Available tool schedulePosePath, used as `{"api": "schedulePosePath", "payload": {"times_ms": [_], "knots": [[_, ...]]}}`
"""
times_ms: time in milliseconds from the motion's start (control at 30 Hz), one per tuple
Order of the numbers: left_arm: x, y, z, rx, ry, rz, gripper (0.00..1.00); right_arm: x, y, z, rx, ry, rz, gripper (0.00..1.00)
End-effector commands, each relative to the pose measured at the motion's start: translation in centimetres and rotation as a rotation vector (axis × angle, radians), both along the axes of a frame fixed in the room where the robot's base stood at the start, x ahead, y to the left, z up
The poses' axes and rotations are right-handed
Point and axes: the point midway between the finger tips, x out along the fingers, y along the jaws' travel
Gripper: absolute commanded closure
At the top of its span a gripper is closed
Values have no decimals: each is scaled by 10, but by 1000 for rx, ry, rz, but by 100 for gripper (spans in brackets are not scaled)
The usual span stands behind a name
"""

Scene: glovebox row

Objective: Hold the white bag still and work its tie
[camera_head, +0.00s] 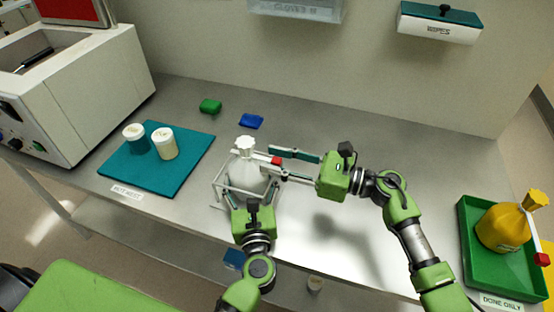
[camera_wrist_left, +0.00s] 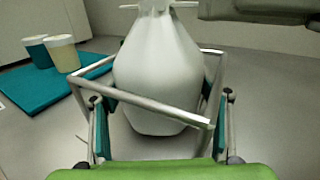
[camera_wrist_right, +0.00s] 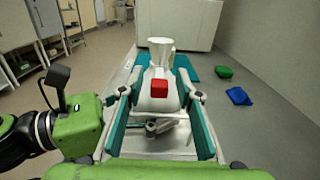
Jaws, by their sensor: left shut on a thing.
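The white bag (camera_head: 246,174) stands upright in a wire frame (camera_head: 222,186) on the bench, with a flared, ruffled top (camera_head: 245,145). Its tie shows a red end (camera_head: 276,161), also seen in the right wrist view (camera_wrist_right: 159,88). My left gripper (camera_head: 252,193) is shut on the bag's lower body, one finger on each side; the left wrist view shows the bag (camera_wrist_left: 160,75) between its pads. My right gripper (camera_head: 281,162) is open at the bag's right, its fingers either side of the red end and apart from it. Any contact at the bag's far side is hidden.
A teal mat (camera_head: 190,178) with two jars (camera_head: 165,144) lies at left, beside a white machine (camera_head: 90,90). Green (camera_head: 210,106) and blue (camera_head: 251,121) cloths lie behind the bag. A green tray (camera_head: 480,262) with a tied yellow bag (camera_head: 502,228) is at right.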

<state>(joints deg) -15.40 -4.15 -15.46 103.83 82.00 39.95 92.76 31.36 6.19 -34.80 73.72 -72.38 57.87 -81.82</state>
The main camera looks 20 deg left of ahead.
Motion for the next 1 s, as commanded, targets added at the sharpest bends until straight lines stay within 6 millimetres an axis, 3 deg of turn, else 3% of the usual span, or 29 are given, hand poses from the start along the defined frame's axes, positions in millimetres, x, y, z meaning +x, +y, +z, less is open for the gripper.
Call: {"api": "schedulePosePath", "payload": {"times_ms": [267, 700, 1000], "knots": [[0, 0, 0, -1, 0, 0, 62, 0, -13, -1, -2, 0, -1, 68], [0, 0, 0, 0, 1, 0, 62, -2, -99, -1, -3, -1, -1, 68], [0, 0, 0, 0, 1, 0, 62, -3, -120, 0, 0, 1, 1, 68]]}}
